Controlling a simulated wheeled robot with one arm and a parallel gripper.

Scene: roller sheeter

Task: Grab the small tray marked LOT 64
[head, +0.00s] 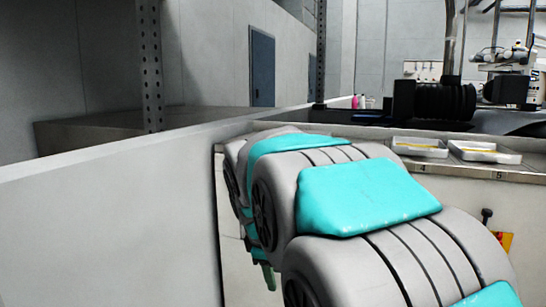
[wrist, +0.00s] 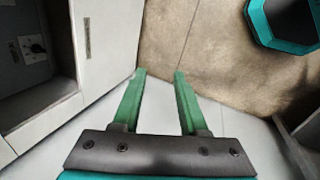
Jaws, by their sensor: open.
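Two small white trays stand on the bench ledge in the head view, one (head: 420,154) above the number 4 and one (head: 486,158) above the number 5. Each has something yellowish in it. No LOT 64 marking is legible on either. My gripper (wrist: 159,74) shows in the wrist view with its two green fingers apart and nothing between them. It points toward the floor beside a pale cabinet, and no tray shows in that view. My grey and teal arm fills the lower middle of the head view.
The bench ledge (head: 463,172) runs along the right, with dark machinery (head: 440,101) behind it. A pale wall (head: 110,215) is close on the left. In the wrist view, a cabinet (wrist: 104,40) stands left and a teal-rimmed dark object (wrist: 262,30) lies upper right.

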